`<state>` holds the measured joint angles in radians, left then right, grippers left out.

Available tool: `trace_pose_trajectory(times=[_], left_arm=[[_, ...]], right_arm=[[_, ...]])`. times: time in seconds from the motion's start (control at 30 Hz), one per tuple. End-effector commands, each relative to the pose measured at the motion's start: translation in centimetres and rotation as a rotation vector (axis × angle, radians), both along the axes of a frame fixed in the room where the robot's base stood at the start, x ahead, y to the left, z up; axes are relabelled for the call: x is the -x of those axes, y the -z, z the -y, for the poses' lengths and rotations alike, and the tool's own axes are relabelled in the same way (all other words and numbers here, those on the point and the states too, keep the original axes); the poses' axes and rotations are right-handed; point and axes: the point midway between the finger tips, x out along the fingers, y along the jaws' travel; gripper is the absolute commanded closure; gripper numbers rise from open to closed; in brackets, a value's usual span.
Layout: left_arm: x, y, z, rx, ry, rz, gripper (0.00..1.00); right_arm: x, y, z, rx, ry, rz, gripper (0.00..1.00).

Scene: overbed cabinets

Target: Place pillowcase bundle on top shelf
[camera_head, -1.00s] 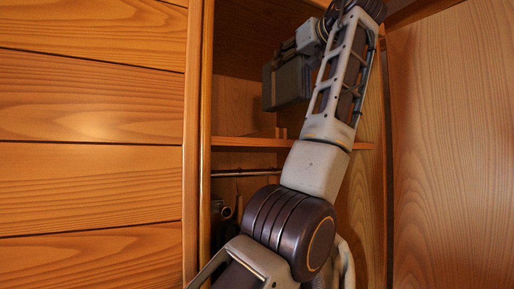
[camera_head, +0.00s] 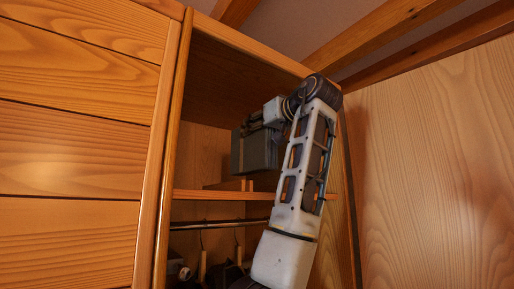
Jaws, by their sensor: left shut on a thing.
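A grey-green, box-shaped bundle (camera_head: 252,153), which I take as the pillowcase bundle, hangs inside the upper compartment of the open cabinet. My left gripper (camera_head: 250,124) is shut on it at its upper side; the fingers are small and partly hidden by my wrist. The bundle's underside appears a little above the shelf board (camera_head: 215,195); I cannot tell whether it touches anything. My left arm rises in front of the cabinet and hides its right part. My right gripper is not in view.
A low wooden piece (camera_head: 233,185) stands on the shelf below the bundle. A rail (camera_head: 215,225) with hangers runs beneath the shelf. The left upright (camera_head: 168,150) and the top edge (camera_head: 250,45) frame the opening. Shelf room shows left of the bundle.

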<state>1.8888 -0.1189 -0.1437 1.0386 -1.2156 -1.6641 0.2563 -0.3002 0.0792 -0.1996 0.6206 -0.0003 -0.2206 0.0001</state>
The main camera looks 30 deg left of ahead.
Motion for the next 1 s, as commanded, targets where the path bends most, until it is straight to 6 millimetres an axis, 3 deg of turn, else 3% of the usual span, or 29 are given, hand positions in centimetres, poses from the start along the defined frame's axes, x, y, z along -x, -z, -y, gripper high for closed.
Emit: trace_pose_trajectory(times=[0.2,0.73,1.0], left_arm=[[0.0,1.4,0.0,-0.001,0.0,0.0,1.0],[0.0,1.8,0.0,-0.001,0.0,0.0,1.0],[-0.1,3.5,0.0,-0.001,0.001,-0.001,1.0]], right_arm=[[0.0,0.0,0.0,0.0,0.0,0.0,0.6],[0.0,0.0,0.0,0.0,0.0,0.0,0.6],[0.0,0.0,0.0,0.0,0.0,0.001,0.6]])
